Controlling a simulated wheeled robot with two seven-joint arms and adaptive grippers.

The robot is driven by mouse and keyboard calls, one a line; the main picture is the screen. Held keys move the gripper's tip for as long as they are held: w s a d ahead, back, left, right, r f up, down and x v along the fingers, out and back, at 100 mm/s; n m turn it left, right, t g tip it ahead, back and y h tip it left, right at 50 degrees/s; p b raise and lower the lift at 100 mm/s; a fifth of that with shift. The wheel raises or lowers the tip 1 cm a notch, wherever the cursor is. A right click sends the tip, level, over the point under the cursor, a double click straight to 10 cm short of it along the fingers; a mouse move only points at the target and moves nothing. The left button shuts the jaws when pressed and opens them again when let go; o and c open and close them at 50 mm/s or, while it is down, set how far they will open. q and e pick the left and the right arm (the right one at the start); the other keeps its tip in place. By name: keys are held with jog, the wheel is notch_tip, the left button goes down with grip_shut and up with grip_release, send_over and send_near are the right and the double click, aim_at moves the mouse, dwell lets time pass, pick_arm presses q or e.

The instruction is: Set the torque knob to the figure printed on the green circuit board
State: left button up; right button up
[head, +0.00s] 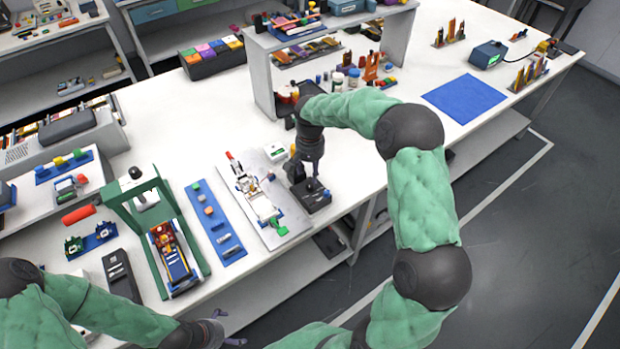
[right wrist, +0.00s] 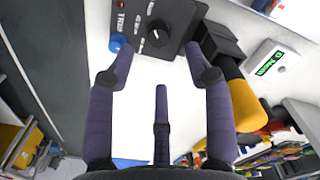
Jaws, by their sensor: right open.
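The torque knob (right wrist: 158,37) is a black dial with a pale pointer mark on a dark control box (right wrist: 143,14), in the right wrist view. In the head view this box (head: 317,201) sits near the table's front edge. My right gripper (right wrist: 160,52) is open, its fingertips spread to either side of the knob, apparently not touching it. In the head view my right gripper (head: 313,178) points down over the box and hides the knob. My left gripper (head: 232,328) is open and empty at the bottom. I cannot make out a printed figure on any green board.
A blue button (right wrist: 117,42) and a red lamp (right wrist: 122,5) are on the same box. A white device with a green display (right wrist: 268,64) stands close by, beside a black and yellow item (right wrist: 247,105). A white fixture board (head: 240,190) lies left of the box.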

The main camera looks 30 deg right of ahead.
aim_at(310, 184)
jog(key=shift+r, duration=2.75)
pick_arm(q)
jog(key=shift+s, duration=0.1)
